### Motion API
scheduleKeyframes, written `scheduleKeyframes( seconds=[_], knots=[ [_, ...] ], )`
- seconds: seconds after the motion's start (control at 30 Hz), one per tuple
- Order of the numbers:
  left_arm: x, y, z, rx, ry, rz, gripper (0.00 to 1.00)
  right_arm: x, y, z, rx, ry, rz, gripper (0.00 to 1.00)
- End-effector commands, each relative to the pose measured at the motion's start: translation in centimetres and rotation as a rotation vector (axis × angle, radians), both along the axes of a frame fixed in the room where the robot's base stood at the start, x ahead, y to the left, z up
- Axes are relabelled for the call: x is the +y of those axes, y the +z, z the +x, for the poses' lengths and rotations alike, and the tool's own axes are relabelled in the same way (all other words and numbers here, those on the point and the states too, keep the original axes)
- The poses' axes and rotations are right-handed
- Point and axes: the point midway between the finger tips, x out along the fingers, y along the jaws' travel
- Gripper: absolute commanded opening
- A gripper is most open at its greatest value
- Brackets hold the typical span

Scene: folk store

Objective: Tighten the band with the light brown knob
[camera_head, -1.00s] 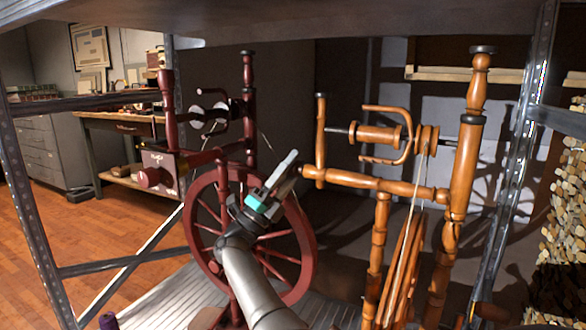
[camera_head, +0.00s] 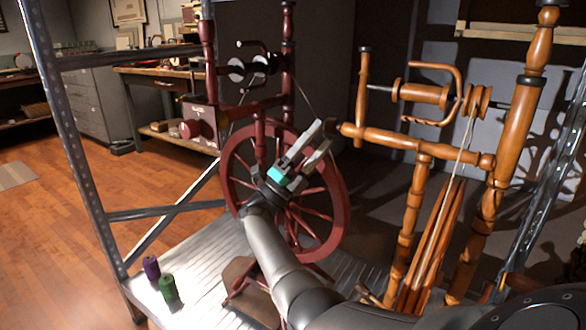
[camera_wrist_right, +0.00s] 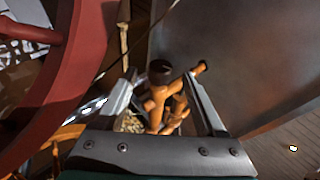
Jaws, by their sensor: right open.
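The light brown spinning wheel (camera_head: 425,148) stands on the shelf at the right in the head view. Its pale drive band (camera_head: 460,151) runs from the flyer pulley down to the wheel. A knob-like end (camera_head: 335,128) of its horizontal rail points left, its tip looking dark. My right gripper (camera_head: 323,136) is open, its fingertips close to that end; contact cannot be told. In the wrist view, light brown wood with a dark round end (camera_wrist_right: 160,70) shows between the open fingers (camera_wrist_right: 160,82), seemingly beyond them. My left gripper is not in view.
A dark red spinning wheel (camera_head: 337,215) stands behind my right forearm, with its own red knob (camera_head: 190,129). A purple spool (camera_head: 151,267) and a green spool (camera_head: 169,290) stand on the ribbed metal shelf (camera_head: 205,250). Metal shelf posts (camera_head: 85,170) frame both sides.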

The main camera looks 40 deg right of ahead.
Motion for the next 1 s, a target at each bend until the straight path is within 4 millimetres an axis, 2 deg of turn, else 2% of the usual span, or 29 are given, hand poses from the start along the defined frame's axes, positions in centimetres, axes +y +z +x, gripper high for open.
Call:
scheduleKeyframes(
  seconds=[0.2, 0.43, 1.0],
  knots=[
    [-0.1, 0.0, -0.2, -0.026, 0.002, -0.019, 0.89, 3.7, -3.7, 0.9, 0.003, 0.003, 0.004, 0.73],
    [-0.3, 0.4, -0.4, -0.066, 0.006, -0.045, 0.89, 6.3, -6.0, 1.4, 0.003, 0.002, 0.001, 0.73],
    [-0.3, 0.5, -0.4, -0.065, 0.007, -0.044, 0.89, 7.9, -7.5, 1.7, 0.001, 0.001, 0.0, 0.73]
  ],
)
